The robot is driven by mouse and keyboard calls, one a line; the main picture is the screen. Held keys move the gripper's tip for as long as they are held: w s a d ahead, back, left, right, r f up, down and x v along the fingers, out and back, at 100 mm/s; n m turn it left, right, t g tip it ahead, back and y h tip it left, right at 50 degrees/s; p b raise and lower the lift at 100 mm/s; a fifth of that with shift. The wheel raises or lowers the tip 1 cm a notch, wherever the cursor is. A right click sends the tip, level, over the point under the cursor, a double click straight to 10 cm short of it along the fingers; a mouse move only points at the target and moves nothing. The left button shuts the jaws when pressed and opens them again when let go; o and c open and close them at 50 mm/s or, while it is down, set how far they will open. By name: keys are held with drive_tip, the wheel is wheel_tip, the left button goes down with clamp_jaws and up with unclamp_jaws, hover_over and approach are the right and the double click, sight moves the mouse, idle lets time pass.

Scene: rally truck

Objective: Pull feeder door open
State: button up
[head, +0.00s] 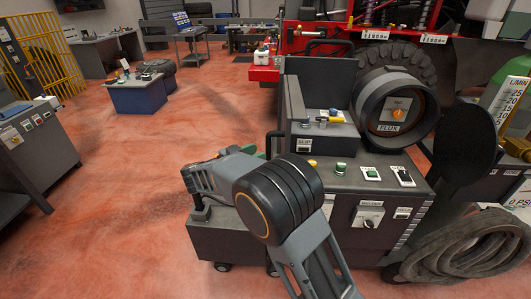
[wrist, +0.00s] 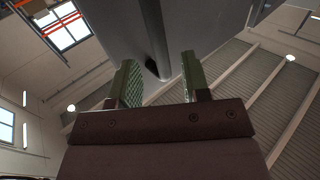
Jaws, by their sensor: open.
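In the wrist view my gripper (wrist: 158,68) is open, with its two green fingers apart. A dark upright bar (wrist: 154,35), which looks like a handle, shows between the fingers against a smooth grey panel (wrist: 205,28). I cannot tell whether either finger touches the bar. In the head view a dark grey machine (head: 340,190) stands at the right, with a round opening marked FLUX. No panel there is clearly labelled as the feeder door. My arm covers the machine's front left side, and my gripper is mostly hidden behind it.
A round black disc (head: 459,145) stands beside the FLUX opening. A coiled grey hose (head: 470,248) lies at the lower right. A control cabinet (head: 35,150) stands at the left and a low blue cart (head: 138,95) farther back. The red floor (head: 125,210) between them is clear.

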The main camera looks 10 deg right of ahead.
drive_tip(key=b+v, duration=0.1)
drive_tip(key=v, duration=0.8)
